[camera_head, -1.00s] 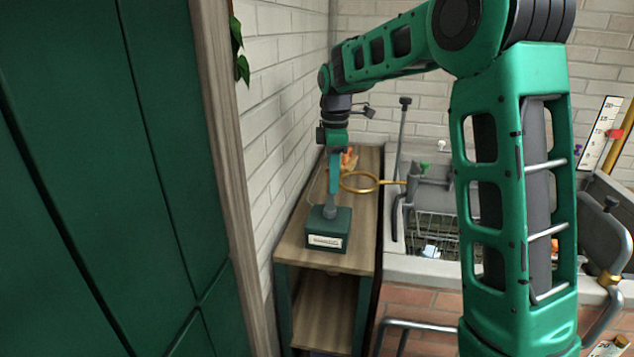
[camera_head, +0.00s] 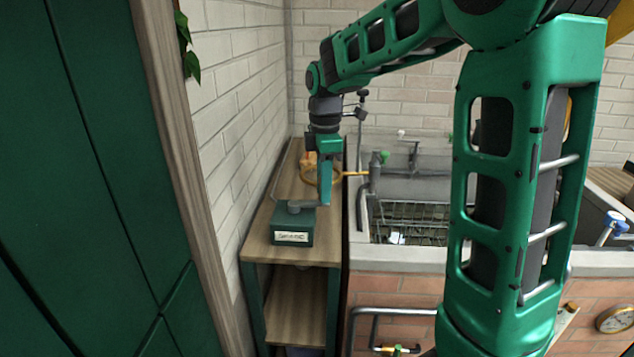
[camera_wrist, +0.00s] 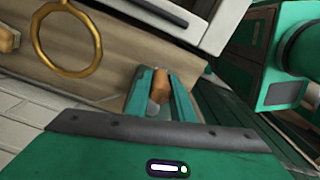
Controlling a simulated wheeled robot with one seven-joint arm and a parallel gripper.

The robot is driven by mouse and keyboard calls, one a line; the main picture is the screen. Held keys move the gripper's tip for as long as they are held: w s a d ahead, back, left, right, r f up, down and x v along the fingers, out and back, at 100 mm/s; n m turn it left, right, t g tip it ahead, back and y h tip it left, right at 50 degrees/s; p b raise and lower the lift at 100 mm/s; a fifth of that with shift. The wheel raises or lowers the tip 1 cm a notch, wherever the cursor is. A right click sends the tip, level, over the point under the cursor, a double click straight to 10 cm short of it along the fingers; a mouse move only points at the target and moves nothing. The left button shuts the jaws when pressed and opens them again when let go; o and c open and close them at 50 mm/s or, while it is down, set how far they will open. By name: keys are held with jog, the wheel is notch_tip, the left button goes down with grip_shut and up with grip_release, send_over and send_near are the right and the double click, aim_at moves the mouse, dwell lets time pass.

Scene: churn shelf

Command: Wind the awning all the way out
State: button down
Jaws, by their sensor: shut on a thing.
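A dark green box (camera_head: 292,228) with a white label stands on the wooden shelf top in the head view. A grey crank arm (camera_head: 300,205) lies across its top and reaches right to my fingers. My gripper (camera_head: 324,199) points down at the right end of this crank. In the wrist view my gripper (camera_wrist: 160,98) is shut on a brown-orange handle (camera_wrist: 161,86), which shows between the green fingers. The handle's lower part is hidden by the fingers. No awning cloth can be made out in either view.
A sink with a wire rack (camera_head: 415,218) is to the right. A brick wall (camera_head: 232,110) and green panels (camera_head: 90,170) bound the left side.

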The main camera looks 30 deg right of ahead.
jog(key=s+a, duration=0.4)
jog(key=a, duration=0.5)
jog(key=shift+s, duration=0.2)
jog(key=c, duration=1.5)
grip_release()
jog(key=shift+o, duration=0.2)
jog(key=shift+r, duration=0.1)
